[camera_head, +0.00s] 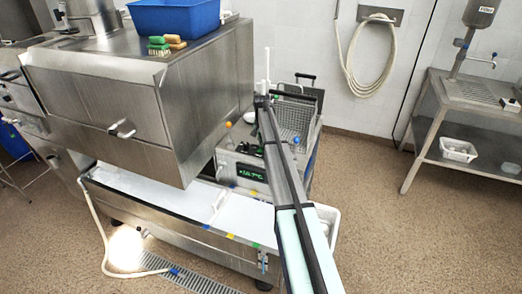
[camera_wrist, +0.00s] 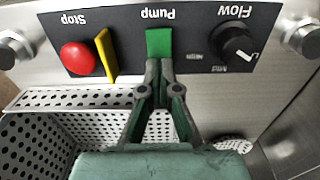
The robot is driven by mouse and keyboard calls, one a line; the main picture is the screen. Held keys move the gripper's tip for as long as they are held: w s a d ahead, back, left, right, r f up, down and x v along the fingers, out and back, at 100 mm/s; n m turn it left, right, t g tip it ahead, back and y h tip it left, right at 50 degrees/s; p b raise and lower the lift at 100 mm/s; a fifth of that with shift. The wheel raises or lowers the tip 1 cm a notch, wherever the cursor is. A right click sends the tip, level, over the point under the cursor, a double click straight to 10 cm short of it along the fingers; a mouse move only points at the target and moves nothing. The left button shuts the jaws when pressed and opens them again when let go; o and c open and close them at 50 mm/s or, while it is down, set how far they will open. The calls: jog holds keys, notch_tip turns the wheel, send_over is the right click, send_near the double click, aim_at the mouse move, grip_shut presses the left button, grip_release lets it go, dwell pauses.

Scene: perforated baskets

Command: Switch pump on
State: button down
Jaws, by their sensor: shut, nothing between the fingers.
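A dark control panel (camera_wrist: 198,62) fills the top of the wrist view, with its labels upside down. The green switch under the "Pump" label (camera_wrist: 159,42) is at its middle. My gripper (camera_wrist: 158,70) is shut and empty, its fingertips at the lower edge of the green switch. I cannot tell whether they touch it. In the head view my arm (camera_head: 285,170) reaches toward the grey machine with a green display (camera_head: 251,172); the fingertips and the switch cannot be made out there.
A red Stop button (camera_wrist: 78,57) and a yellow tab (camera_wrist: 106,56) sit left of the green switch. A black Flow knob (camera_wrist: 236,42) is at right. A perforated basket (camera_wrist: 40,145) lies below the panel. A steel housing (camera_head: 185,95) stands left of my arm.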

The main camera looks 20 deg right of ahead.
jog(key=shift+f, duration=0.3)
jog(key=shift+r, duration=0.1)
jog(key=shift+r+p, duration=1.1)
jog(key=shift+r, duration=2.4)
